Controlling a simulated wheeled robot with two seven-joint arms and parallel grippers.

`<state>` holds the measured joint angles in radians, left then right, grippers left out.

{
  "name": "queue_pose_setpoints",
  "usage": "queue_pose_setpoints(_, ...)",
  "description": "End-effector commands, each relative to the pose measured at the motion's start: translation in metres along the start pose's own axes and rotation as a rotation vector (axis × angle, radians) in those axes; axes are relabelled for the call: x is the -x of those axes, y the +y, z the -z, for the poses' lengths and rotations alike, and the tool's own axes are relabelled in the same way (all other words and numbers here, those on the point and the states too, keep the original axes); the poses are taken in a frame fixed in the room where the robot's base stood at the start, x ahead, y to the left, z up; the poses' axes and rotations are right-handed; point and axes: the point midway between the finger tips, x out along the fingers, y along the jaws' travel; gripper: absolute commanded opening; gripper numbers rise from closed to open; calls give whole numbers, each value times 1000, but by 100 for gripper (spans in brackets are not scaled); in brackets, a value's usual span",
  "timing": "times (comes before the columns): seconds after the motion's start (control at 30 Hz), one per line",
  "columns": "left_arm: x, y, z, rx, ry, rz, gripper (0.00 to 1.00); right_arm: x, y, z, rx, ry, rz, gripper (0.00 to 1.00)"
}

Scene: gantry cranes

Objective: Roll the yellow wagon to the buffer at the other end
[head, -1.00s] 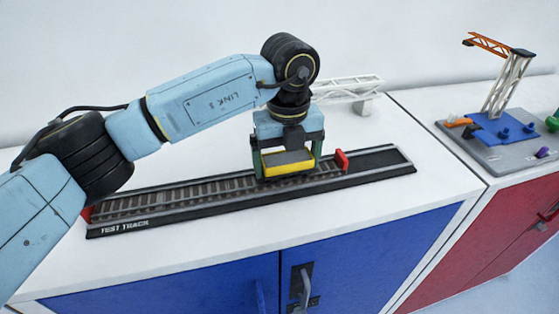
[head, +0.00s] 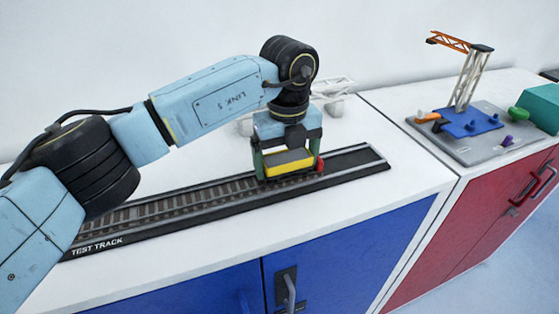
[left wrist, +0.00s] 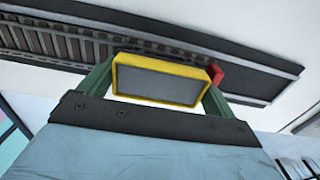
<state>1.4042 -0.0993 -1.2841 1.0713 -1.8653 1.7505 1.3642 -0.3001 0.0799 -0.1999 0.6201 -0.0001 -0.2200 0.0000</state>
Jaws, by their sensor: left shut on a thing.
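The yellow wagon (head: 290,168) has a grey top and stands on the test track (head: 180,209) near its right end. My left gripper (head: 287,157) is shut on the wagon from above, with one green finger at each end. The red buffer (head: 319,165) is right beside the wagon's right end, partly hidden by the finger. In the left wrist view the wagon (left wrist: 160,80) sits between the fingers, and the red buffer (left wrist: 216,72) shows close at its right corner. Whether they touch is hard to tell. My right gripper is out of view.
A white lattice piece (head: 333,88) lies behind the track. On the red cabinet at right, a crane with an orange jib (head: 468,75) stands on a grey base with small coloured parts. A teal box (head: 541,104) is beside it. The white counter in front of the track is clear.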

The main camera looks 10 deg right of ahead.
Motion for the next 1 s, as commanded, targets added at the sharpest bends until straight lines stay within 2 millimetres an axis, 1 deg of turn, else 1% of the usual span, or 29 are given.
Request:
queue_pose_setpoints(0.03,-6,0,1,1,6,-8,66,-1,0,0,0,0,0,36)
queue_pose_setpoints(0.47,-6,-1,1,0,5,-6,66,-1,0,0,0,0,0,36)
queue_pose_setpoints(0.5,-6,-1,1,0,5,-6,93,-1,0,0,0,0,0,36)
queue_pose_setpoints(0.57,-5,-2,1,0,5,-5,100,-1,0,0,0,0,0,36)
queue_pose_setpoints(0.87,-1,-3,1,-2,1,1,100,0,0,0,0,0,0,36)
queue_pose_setpoints(1.0,9,-4,1,-3,-1,4,100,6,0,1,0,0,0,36)
